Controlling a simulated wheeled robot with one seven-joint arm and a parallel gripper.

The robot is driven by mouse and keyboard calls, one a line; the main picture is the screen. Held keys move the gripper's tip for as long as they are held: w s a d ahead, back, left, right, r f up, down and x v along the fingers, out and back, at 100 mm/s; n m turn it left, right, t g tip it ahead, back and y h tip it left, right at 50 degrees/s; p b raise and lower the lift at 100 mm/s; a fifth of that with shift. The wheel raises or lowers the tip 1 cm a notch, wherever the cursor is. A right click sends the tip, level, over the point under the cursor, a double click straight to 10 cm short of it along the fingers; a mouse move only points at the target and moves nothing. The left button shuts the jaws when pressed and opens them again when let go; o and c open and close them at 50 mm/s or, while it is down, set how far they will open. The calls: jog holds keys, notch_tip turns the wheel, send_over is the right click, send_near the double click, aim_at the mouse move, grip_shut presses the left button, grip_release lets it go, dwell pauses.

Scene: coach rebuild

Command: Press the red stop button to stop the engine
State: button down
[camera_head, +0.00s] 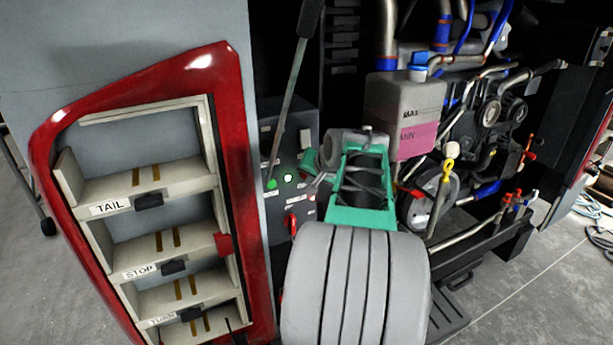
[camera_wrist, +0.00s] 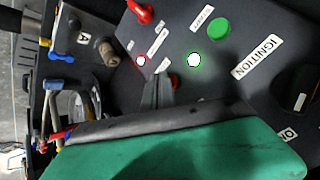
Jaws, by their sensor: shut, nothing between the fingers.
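The dark control panel (camera_head: 290,160) stands behind my gripper (camera_head: 316,184) in the head view. The wrist view shows the panel close up (camera_wrist: 245,85). There my gripper's fingers (camera_wrist: 158,84) are together, empty, and point at the panel. A small red piece (camera_wrist: 173,77), apparently the red stop button, shows just behind the fingers' right edge; most of it is hidden. I cannot tell whether the fingertips touch it. A green button (camera_wrist: 219,28), a green-ringed lamp (camera_wrist: 194,60) and a red-ringed lamp (camera_wrist: 140,61) sit nearby.
A red switch (camera_wrist: 140,12) juts from the panel near the top of the wrist view. A dark knob (camera_wrist: 300,101) sits by the IGNITION label (camera_wrist: 256,57). In the head view, a red-framed light cabinet (camera_head: 240,150) stands left and a coolant tank (camera_head: 404,105) with pipes stands right.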

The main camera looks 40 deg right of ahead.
jog(key=shift+w+d, duration=0.15)
jog(key=shift+w, duration=0.3)
dwell(0.6)
jog(key=shift+s, duration=0.15)
jog(key=shift+s+a, duration=0.25)
jog(key=shift+s, duration=0.45)
jog(key=s, duration=0.1)
jog(key=s+a+b, duration=0.1)
jog(key=s, duration=0.2)
jog(key=shift+s+a+b, duration=0.3)
jog(key=shift+s, duration=0.1)
dwell(0.5)
